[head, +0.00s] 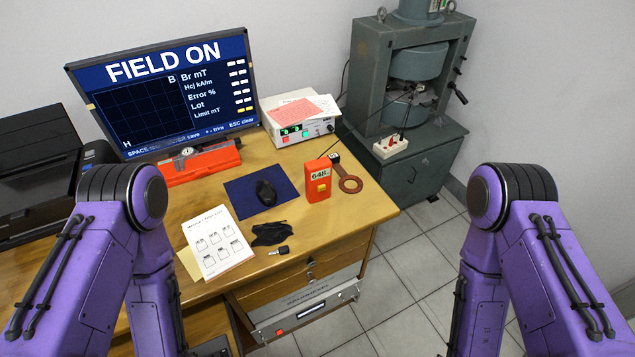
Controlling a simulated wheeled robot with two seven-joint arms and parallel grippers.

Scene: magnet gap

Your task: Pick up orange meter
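The orange meter (318,182) stands upright on the wooden desk near its right edge, with a display reading about 648 and a yellow button. A dark thin lead or probe rises from its top. My two purple arms come in from the lower left and lower right, both in front of the desk and apart from the meter. Neither gripper shows; both are below the bottom of the picture.
A dark mouse (265,193) on a blue mat (245,204) is left of the meter. A black cloth (271,233), a small key-like item (279,250) and a printed sheet (218,243) lie in front. A monitor (165,78), a white instrument (300,130) and a large grey magnet machine (405,110) stand behind.

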